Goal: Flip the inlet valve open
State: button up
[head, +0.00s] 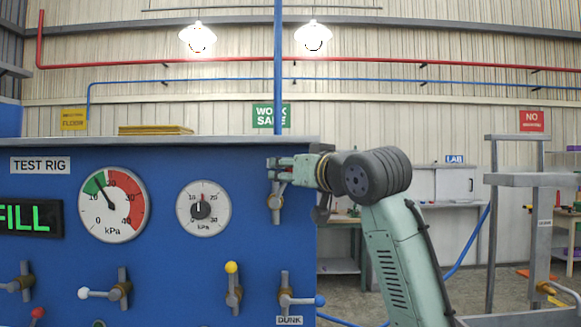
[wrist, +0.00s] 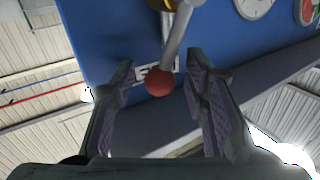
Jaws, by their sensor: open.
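A valve (head: 276,202) sits at the upper right of the blue test rig panel; in the head view my gripper hides the top of it. In the wrist view a grey lever (wrist: 177,40) with a red ball knob (wrist: 160,82) lies between my spread fingers. A white label behind the knob is partly hidden and I cannot read it, so I cannot confirm that this is the inlet valve. My gripper (head: 273,169) is open in front of the panel, and its fingers (wrist: 160,65) stand on either side of the knob, with gaps showing.
The panel carries two dial gauges (head: 112,205) (head: 203,208) and a green FILL display (head: 28,218). Lower down are a white-knobbed valve (head: 118,289), a yellow-knobbed valve (head: 233,290) and a blue-knobbed valve (head: 290,299). A grey metal frame (head: 494,220) stands at the right.

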jog(key=shift+c, duration=0.3)
grip_shut()
dwell(0.6)
